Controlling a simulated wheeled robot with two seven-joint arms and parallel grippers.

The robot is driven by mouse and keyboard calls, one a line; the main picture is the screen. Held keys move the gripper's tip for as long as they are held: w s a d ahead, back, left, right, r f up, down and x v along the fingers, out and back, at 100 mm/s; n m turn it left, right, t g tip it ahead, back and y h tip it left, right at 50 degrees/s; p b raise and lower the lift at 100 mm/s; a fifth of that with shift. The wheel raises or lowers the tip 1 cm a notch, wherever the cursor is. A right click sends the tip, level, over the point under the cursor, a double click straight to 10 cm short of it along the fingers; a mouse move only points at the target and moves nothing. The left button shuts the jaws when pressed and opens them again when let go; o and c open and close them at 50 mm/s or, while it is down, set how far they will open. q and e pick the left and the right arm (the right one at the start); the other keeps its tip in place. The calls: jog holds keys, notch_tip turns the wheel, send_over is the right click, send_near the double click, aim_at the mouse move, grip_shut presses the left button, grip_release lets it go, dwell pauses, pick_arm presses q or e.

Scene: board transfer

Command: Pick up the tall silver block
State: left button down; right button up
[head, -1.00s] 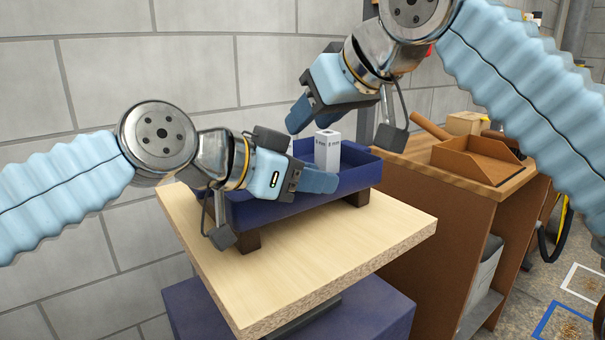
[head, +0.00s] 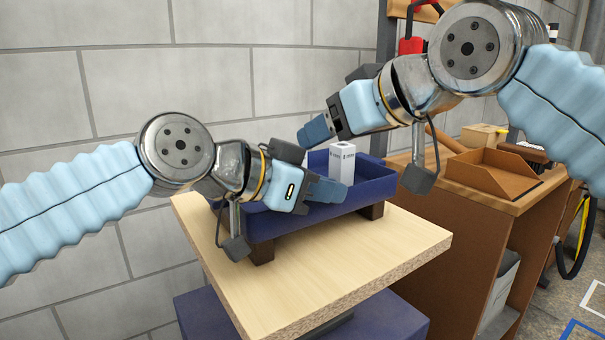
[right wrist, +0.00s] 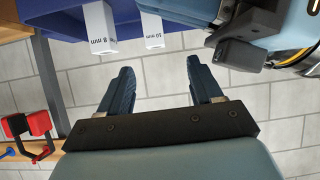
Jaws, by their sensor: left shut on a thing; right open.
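A tall pale silver block (head: 342,162) stands upright in the blue tray (head: 375,192) in the head view. The right wrist view shows two pale blocks, one marked 8 mm (right wrist: 98,28) and one marked 10 mm (right wrist: 153,32). My left gripper (head: 326,190) is at the tray's near side, left of the tall block.
The tray rests on dark feet on a light wooden tabletop (head: 345,260), clear at the front. A brown bench with an open wooden box (head: 490,172) stands to the right. A grey block wall (head: 270,85) is behind.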

jog(key=shift+t+y, duration=0.3)
jog(key=shift+t, duration=0.2)
jog(key=x, duration=1)
jog(key=shift+w+d+f, duration=0.2)
jog(key=shift+w+f, duration=0.2)
jog(key=shift+f, duration=0.1)
grip_shut()
